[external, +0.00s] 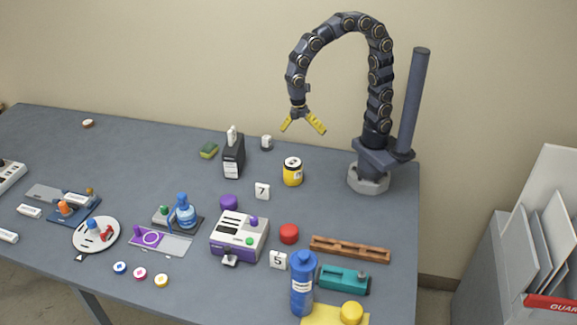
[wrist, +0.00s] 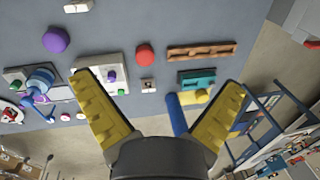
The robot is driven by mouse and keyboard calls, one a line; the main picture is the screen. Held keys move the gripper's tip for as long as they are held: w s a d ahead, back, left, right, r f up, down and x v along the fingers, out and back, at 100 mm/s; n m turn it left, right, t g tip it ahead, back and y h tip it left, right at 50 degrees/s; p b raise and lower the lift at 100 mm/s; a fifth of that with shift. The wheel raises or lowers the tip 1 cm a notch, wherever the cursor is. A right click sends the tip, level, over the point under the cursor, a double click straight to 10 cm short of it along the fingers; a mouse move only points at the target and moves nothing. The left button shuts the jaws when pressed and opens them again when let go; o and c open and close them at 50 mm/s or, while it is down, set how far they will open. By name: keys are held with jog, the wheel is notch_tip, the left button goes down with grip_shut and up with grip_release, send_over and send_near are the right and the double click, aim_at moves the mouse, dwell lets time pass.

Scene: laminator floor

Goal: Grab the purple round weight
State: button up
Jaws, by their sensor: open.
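The purple round weight (external: 229,202) stands on the grey table, just behind the white and purple boxy device (external: 239,237). In the wrist view the weight (wrist: 55,39) shows at the upper left, beyond the left finger's tip and apart from it. My gripper (external: 303,129) hangs high above the back of the table, its yellow fingers spread wide. In the wrist view my gripper (wrist: 158,82) is open, with nothing held between the fingers.
A red round weight (external: 289,233) stands right of the device. A blue bottle (external: 302,284) stands at the front.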

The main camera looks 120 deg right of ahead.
jog(key=w+d+f+n, duration=0.2)
jog(key=w+f+n, duration=0.1)
jog(key=w, duration=0.4)
jog(key=n+t, duration=0.1)
jog(key=n, duration=0.7)
send_over(228, 198)
jog(key=shift+y, duration=0.3)
jog(key=f, duration=1.7)
jog(key=shift+d+f, duration=0.25)
jog(key=shift+d, duration=0.15)
jog(key=shift+f, duration=0.4)
jog(key=f, duration=0.7)
jog(key=shift+a+f, duration=0.15)
jog(key=shift+a, duration=0.25)
jog(key=c, duration=1.2)
